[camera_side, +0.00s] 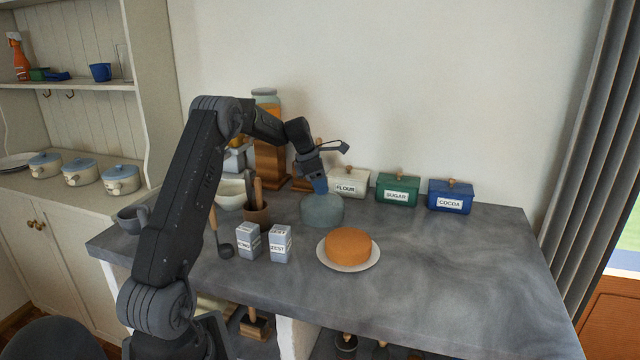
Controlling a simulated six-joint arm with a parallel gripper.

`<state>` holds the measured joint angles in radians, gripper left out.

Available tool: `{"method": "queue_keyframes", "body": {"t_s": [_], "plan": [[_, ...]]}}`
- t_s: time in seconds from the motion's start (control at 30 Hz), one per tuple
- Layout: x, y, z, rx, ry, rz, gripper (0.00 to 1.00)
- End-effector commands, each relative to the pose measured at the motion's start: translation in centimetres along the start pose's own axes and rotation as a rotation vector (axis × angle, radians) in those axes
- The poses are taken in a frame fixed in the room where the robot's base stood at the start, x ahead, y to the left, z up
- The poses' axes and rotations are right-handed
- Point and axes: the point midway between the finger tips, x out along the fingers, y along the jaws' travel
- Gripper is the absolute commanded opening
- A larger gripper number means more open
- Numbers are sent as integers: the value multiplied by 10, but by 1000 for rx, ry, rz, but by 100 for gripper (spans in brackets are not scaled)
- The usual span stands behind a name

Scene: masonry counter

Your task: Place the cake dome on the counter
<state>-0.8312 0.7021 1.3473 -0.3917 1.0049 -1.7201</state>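The cake dome (322,211) is a rounded, grey-blue see-through cover. It is behind and left of the cake, upright, low over the counter (450,275) or on it; I cannot tell if its rim touches. My gripper (320,186) points down at the dome's top, and a small blue part shows between them. The fingers are too small to show whether they are closed on the dome's knob. The orange-brown cake (348,245) sits uncovered on a white plate (347,268).
Flour (349,184), sugar (397,189) and cocoa (451,196) boxes line the wall. Two small cartons (280,244), a utensil pot (257,214), a ladle (225,251) and a pale bowl (231,194) stand left of the dome. The counter's right side is clear.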

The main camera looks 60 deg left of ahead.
Motion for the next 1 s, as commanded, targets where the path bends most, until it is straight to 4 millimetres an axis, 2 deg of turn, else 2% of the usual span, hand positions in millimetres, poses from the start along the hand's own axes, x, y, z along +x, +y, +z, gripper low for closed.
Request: {"method": "queue_keyframes", "body": {"t_s": [0.23, 0.37, 0.8, 1.0], "plan": [[-1, 0, 0, 0, 0, 0, 47], [-11, 0, 1, 0, -1, 2, 47], [-98, 1, 1, 0, -1, 4, 47], [-119, 0, 1, 0, 0, 1, 47]]}}
